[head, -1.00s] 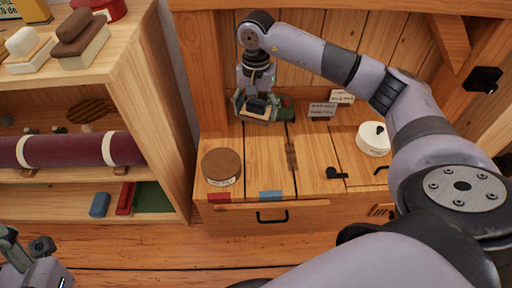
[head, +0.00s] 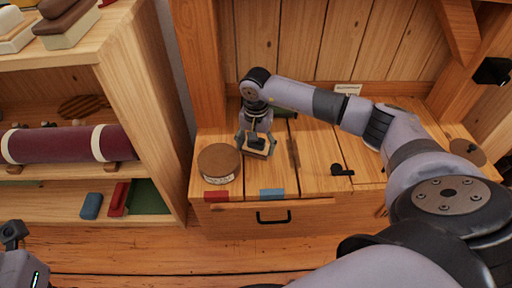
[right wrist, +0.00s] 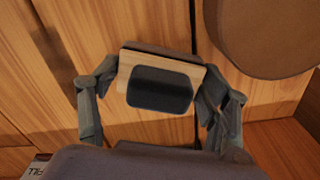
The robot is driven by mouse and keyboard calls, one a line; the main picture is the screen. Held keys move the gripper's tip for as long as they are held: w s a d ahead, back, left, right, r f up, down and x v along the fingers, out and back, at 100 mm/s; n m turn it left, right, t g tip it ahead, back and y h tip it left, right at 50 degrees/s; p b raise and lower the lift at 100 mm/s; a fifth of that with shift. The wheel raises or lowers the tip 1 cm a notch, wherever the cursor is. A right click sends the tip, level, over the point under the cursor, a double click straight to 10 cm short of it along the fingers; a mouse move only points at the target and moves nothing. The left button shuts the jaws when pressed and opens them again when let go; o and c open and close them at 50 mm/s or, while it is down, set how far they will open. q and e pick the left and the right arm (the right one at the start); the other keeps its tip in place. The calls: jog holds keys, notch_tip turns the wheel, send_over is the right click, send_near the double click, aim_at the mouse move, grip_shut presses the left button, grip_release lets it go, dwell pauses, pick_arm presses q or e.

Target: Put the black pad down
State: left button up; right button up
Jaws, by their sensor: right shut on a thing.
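The black pad (right wrist: 160,88) shows in the right wrist view as a dark rounded block on a pale wooden piece with a brown edge. My right gripper (right wrist: 160,100) is shut on it, with a finger at each side. In the head view the pad (head: 257,143) is small and partly hidden by my right gripper (head: 256,146), low over the wooden desk top (head: 310,180). I cannot tell whether it touches the desk. My left gripper (head: 14,236) is only partly in view at the lower left, and its opening is unclear.
A round brown-topped tin (head: 219,161) stands just left of the right gripper. Red (head: 216,196) and blue (head: 271,194) strips mark the desk's front edge. A small black item (head: 342,170) lies to the right. A shelf (head: 120,80) stands at left.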

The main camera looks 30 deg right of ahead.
jog(key=shift+f, duration=0.15)
jog(key=o, duration=1)
jog(key=shift+r, duration=0.2)
